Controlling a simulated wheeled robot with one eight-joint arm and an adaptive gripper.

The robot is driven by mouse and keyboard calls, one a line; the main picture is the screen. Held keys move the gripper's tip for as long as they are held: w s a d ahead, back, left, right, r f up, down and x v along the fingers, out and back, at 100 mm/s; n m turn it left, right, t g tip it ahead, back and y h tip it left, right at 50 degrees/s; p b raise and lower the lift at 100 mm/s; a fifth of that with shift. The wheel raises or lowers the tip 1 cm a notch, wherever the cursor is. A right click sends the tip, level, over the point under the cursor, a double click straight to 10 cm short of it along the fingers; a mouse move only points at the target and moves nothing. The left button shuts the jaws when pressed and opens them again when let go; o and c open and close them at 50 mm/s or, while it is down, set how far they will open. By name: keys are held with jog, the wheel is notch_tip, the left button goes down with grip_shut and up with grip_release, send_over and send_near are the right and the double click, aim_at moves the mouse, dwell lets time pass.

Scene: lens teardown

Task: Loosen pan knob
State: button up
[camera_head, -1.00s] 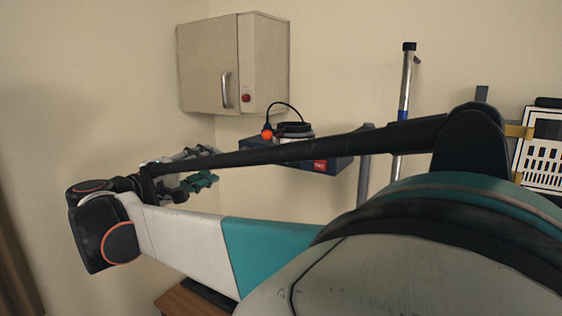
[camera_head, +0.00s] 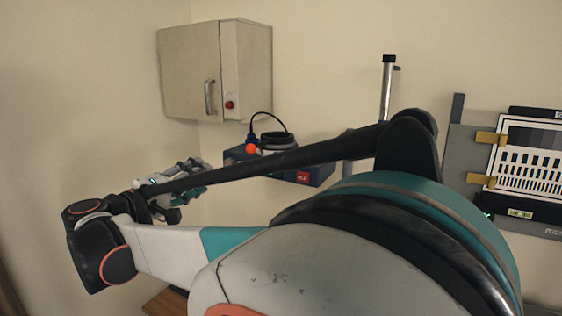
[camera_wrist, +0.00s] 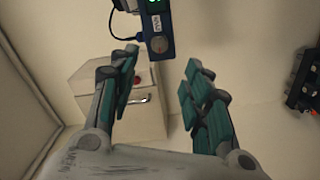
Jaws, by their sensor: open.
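No part that I can surely call the pan knob shows. My gripper (camera_wrist: 161,60) has its two teal-padded fingers spread apart, with nothing between them. In the head view my gripper (camera_head: 187,182) is at the left, in front of the wall and partly hidden by my own arm. A silver post (camera_head: 387,88) with a black cap stands behind my arm, which hides its lower part. A dark part with orange bits (camera_wrist: 304,82) is at the right edge of the wrist view; I cannot tell what it is.
A cream cabinet (camera_head: 190,72) with a red button hangs on the wall. A blue box (camera_head: 320,174) carries a round dark-topped device (camera_head: 278,141) and an orange ball (camera_head: 251,149) on a cable. A test chart (camera_head: 530,160) stands at the right. A brown surface (camera_head: 166,303) is low down.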

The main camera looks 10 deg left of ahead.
aim_at(227, 164)
jog(key=p+x, duration=0.1)
jog(key=x, duration=0.9)
jog(key=shift+w+p, duration=0.15)
jog(key=shift+p, duration=0.2)
grip_shut()
